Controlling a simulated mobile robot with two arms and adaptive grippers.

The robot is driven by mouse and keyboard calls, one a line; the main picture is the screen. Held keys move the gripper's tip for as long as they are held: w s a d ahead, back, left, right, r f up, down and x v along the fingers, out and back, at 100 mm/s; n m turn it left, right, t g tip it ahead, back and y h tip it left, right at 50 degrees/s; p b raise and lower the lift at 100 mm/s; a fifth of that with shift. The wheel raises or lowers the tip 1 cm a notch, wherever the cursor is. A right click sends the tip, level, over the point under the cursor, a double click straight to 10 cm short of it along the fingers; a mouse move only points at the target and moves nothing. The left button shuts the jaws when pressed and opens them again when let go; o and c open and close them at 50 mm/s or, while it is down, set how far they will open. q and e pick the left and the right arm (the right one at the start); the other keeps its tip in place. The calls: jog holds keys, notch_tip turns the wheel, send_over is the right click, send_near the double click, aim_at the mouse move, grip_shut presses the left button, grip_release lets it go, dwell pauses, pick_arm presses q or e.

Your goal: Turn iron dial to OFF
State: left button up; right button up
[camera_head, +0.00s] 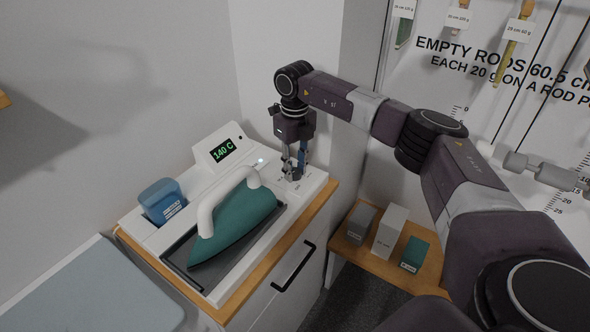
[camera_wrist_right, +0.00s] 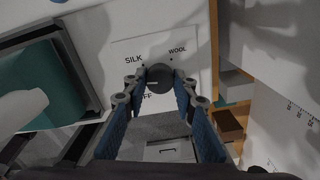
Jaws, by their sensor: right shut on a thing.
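The iron station (camera_head: 322,180) is a white unit on a wood-edged cabinet, with a display (camera_head: 222,151) reading 140 C. The teal iron (camera_head: 238,228) with a white handle rests in its dark tray. My right gripper (camera_head: 293,172) reaches down to the panel at the station's right end. In the right wrist view its blue-padded fingers (camera_wrist_right: 160,82) close around the dark round dial (camera_wrist_right: 160,70). A short pale mark shows on the dial's left side. SILK is printed upper left, WOOL upper right, and OFF below left, partly covered by a finger. My left gripper is not in view.
A blue container (camera_head: 162,201) sits at the station's left end. A low wooden shelf (camera_head: 352,251) on the right holds several blocks. A wall chart with hanging rods is behind my right arm. A pale blue board (camera_head: 95,291) lies at lower left.

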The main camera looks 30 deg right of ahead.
aim_at(295, 171)
jog(key=n, duration=0.5)
jog(key=shift+w+r+n+b, duration=0.2)
jog(key=shift+n+b, duration=0.1)
jog(key=shift+b, duration=0.1)
jog(key=n, duration=0.4)
jog(key=shift+n, duration=0.4)
jog(key=o, duration=1.1)
jog(key=shift+s, duration=0.1)
jog(key=shift+o, duration=0.3)
jog(key=shift+f, duration=0.1)
notch_tip(295, 171, up, 12)
jog(key=shift+s, duration=0.1)
